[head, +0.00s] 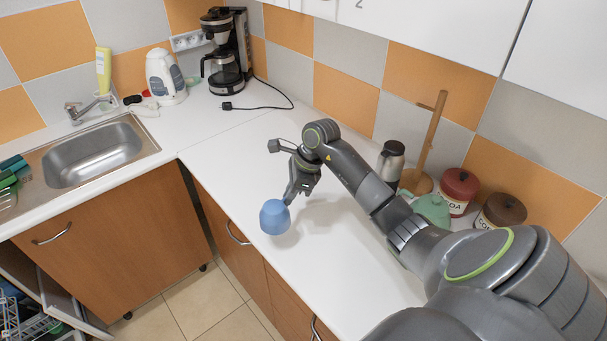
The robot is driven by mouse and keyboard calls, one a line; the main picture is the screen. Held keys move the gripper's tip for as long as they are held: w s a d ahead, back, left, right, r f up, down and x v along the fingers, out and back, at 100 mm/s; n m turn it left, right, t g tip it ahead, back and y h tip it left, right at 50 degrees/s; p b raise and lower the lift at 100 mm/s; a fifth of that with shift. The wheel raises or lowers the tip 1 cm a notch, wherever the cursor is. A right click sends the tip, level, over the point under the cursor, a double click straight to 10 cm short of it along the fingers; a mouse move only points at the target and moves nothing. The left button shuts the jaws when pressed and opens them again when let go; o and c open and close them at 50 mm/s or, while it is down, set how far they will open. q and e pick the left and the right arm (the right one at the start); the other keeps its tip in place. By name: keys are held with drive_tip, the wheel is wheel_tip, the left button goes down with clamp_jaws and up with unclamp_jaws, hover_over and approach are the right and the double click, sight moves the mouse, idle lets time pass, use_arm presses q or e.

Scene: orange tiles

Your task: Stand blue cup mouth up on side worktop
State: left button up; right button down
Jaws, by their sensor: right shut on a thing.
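The blue cup (274,218) is near the front edge of the side worktop (325,270). My right gripper (288,200) is shut on the cup, reaching it from above and from the right. The cup looks held slightly above the worktop, with a soft shadow to its right, but I cannot tell for sure whether it touches. No opening shows clearly, so I cannot tell which way its mouth points. My left gripper is not in view.
Behind my right arm stand a steel flask (391,160), a wooden holder (431,140), a green teapot (433,210), a red canister (459,187) and a brown canister (502,211). A coffee maker (226,55) and its cable are at the back. The worktop around the cup is clear.

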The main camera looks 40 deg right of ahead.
drive_tip(key=shift+a+f+b, duration=0.25)
drive_tip(key=shift+f+b, duration=0.2)
drive_tip(key=shift+f, duration=0.2)
drive_tip(key=shift+d+f+b, duration=0.15)
drive_tip(key=shift+f+b, duration=1.35)
drive_tip(key=shift+f, duration=1.65)
drive_tip(key=c, duration=1.5)
unclamp_jaws()
drive_tip(key=shift+r, duration=0.1)
drive_tip(key=b+v, duration=0.4)
drive_tip(key=v, duration=1.3)
drive_tip(key=shift+r, duration=0.2)
